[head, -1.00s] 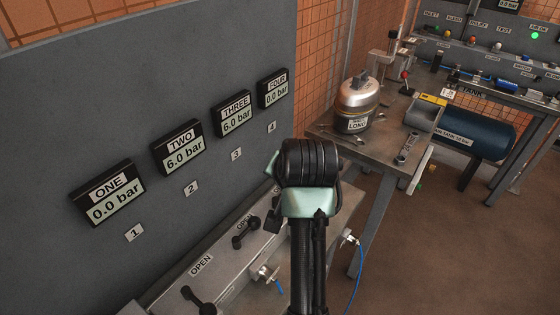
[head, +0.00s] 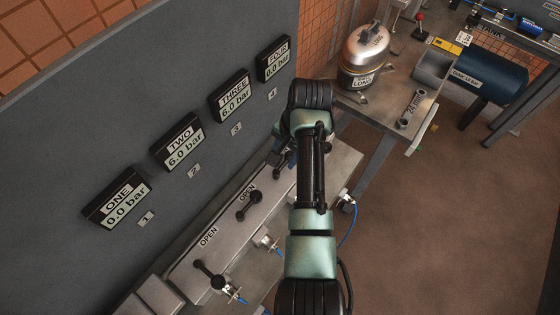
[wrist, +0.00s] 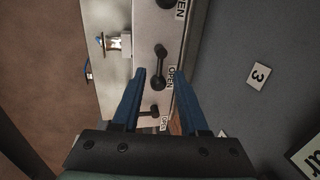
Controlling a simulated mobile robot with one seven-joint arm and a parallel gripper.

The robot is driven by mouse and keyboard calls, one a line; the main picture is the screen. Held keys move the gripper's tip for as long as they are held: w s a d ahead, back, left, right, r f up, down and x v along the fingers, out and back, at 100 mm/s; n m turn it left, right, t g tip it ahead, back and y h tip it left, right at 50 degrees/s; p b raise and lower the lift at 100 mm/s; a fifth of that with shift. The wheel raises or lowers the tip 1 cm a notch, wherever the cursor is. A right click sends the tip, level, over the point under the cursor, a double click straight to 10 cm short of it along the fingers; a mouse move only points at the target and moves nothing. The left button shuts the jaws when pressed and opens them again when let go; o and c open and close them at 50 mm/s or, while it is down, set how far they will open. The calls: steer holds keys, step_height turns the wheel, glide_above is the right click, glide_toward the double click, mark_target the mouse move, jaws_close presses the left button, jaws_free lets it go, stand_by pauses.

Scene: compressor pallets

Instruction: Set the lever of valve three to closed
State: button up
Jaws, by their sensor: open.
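Valve three's lever (wrist: 160,65) is black and lies along the grey valve bench, beside an OPEN label, in the wrist view. It is level with the number 3 plate (wrist: 259,77). My gripper (wrist: 159,73) is open, its two blue fingers either side of the lever's handle end in the picture. I see no clear contact, and the height gap cannot be told. Gauge THREE (head: 234,95) reads 6.0 bar.
Neighbouring levers show in the wrist view, one at the top edge (wrist: 166,3) and one crosswise below (wrist: 148,112). The gauge panel (head: 80,130) rises behind. A steel table (head: 385,105) stands beyond the bench.

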mark_target(279, 170)
steer(key=f, duration=0.4)
steer(key=w+a+f, duration=0.1)
steer(key=f, duration=0.2)
steer(key=shift+a, duration=0.1)
jaws_close()
stand_by(1.3)
